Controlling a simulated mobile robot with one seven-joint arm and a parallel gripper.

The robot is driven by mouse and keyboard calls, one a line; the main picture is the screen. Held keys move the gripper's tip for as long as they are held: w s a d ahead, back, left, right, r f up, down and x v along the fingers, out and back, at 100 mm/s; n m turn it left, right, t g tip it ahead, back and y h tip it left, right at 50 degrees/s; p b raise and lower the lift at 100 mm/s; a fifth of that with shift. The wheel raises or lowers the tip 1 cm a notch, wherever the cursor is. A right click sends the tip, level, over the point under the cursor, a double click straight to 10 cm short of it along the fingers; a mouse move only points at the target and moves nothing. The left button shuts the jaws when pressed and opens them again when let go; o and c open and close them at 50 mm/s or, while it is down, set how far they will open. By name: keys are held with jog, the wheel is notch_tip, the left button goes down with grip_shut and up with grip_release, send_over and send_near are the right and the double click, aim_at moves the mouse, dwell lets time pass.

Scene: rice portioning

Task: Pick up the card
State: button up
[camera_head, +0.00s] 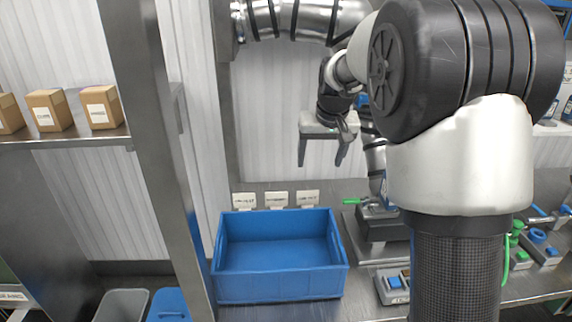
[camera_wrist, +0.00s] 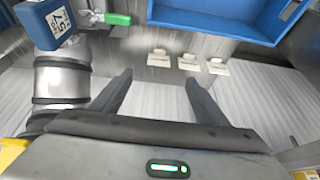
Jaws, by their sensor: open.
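Three small white cards with dark print stand in a row behind the blue bin. In the head view these are the left card (camera_head: 243,201), the middle card (camera_head: 276,199) and the right card (camera_head: 307,198). They also show in the wrist view, just beyond the fingertips, as one card (camera_wrist: 159,57), another card (camera_wrist: 188,61) and a third card (camera_wrist: 217,66). I cannot tell which one is meant. My gripper (camera_head: 321,160) is open and empty, above and behind the row, towards its right end. Its two fingers also show in the wrist view (camera_wrist: 157,77).
The empty blue bin (camera_head: 280,294) stands on the metal counter in front of the cards. A device with a green handle (camera_head: 352,201) stands right of it. A metal post (camera_head: 165,150) rises at the left, by a shelf with boxes (camera_head: 50,110).

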jog(key=b, duration=0.1)
send_near(308, 196)
jog(key=x, duration=0.5)
jog(key=shift+s+d+b, duration=0.1)
jog(key=shift+b, duration=0.25)
jog(key=shift+x, duration=2.85)
jog(key=c, duration=0.8)
